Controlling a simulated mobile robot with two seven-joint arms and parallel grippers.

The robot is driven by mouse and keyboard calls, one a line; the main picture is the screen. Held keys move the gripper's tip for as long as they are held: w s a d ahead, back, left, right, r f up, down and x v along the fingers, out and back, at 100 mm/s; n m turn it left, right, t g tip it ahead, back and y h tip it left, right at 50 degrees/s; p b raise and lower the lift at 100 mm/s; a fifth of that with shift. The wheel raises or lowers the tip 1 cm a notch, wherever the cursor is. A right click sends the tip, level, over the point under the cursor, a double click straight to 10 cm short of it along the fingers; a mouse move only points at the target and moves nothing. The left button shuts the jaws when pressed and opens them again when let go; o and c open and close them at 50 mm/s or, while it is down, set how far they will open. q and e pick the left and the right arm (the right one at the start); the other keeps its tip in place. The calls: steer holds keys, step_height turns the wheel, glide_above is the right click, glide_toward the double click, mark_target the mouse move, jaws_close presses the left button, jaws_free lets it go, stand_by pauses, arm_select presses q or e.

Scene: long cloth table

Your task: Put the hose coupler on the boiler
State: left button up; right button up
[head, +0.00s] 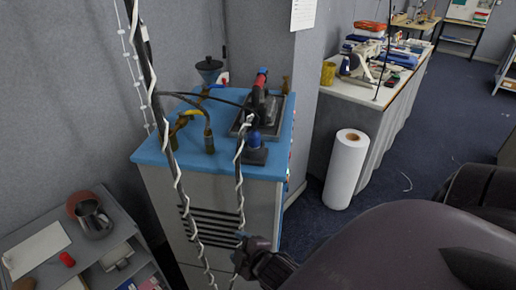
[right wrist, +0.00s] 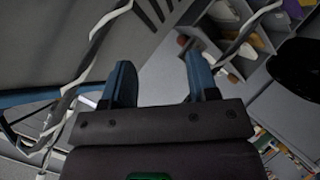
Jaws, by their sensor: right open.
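What looks like the boiler (head: 262,172) is a grey cabinet with a blue top and dark vent slots on its front. Brass fittings with black hoses (head: 208,138) stand on its top; I cannot tell which piece is the hose coupler. My right gripper (head: 243,252) is low in front of the cabinet, close to a hanging cord wrapped in white spiral. In the right wrist view its two blue fingers (right wrist: 160,82) are apart with nothing visible between them. My left gripper is not in view.
An iron (head: 262,100) with a red part and a blue-capped item (head: 254,150) sit on the blue top. Spiral-wrapped cords (head: 178,185) hang in front. A white roll (head: 346,170) stands on the floor at right.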

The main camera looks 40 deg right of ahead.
steer(key=s+f+m+y, duration=0.1)
steer(key=s+f+m, duration=0.3)
steer(key=s+m, duration=0.3)
steer(key=shift+a+f+m+g, duration=0.3)
steer(key=shift+m+g, duration=0.1)
steer(key=shift+m, duration=0.4)
